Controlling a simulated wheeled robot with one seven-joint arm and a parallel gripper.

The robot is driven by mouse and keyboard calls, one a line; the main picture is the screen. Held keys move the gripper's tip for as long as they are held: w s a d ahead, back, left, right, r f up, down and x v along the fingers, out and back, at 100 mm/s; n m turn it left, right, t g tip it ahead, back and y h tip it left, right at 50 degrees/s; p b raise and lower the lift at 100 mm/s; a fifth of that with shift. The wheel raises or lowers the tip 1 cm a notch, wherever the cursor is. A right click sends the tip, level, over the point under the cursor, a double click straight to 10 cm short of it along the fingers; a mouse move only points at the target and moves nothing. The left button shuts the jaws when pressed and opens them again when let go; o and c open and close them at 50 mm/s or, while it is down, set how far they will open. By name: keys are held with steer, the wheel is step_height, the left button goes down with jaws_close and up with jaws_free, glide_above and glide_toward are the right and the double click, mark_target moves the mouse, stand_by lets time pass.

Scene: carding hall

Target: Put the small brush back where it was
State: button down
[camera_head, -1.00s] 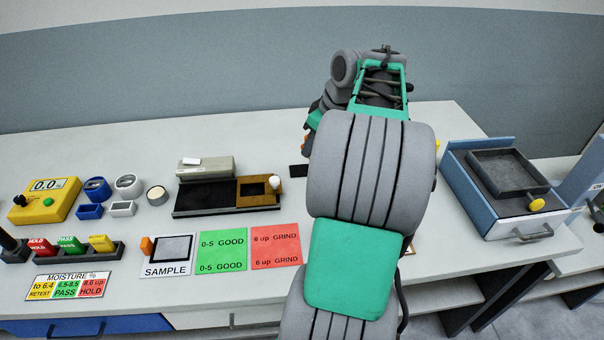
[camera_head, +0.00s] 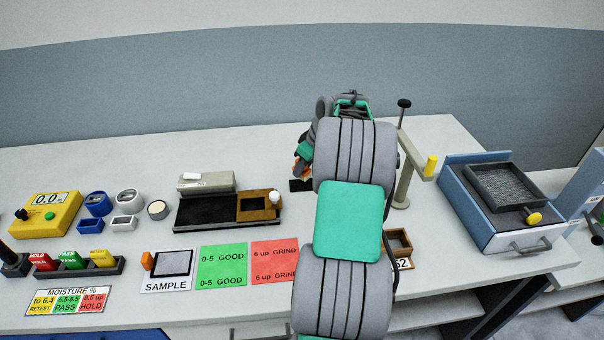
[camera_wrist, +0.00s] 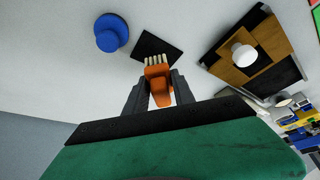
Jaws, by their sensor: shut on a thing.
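The small brush (camera_wrist: 158,75) has an orange handle and cream bristles. In the wrist view my gripper (camera_wrist: 158,92) is shut on its handle, one finger on each side. The bristles point away from my palm and overlap the near edge of a flat black pad (camera_wrist: 160,46). I cannot tell whether they touch it. In the head view a bit of orange (camera_head: 299,167) shows beside my wrist, just above the black pad (camera_head: 299,185). My fingers are mostly hidden there by my arm.
A blue round piece (camera_wrist: 111,33) stands near the pad. The dark tray with a wooden frame and white knob (camera_head: 258,206) lies to the left. A post with a yellow handle (camera_head: 405,165) and a blue box (camera_head: 490,205) stand to the right.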

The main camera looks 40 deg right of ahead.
mark_target(303, 174)
step_height(303, 174, down, 3)
steer(key=shift+w+r+p, duration=0.1)
steer(key=shift+w+p, duration=0.05)
steer(key=shift+p, duration=0.3)
steer(key=shift+f, duration=0.5)
steer(key=c, duration=1.1)
jaws_free()
steer(key=shift+r, duration=0.1)
steer(key=shift+o, duration=0.2)
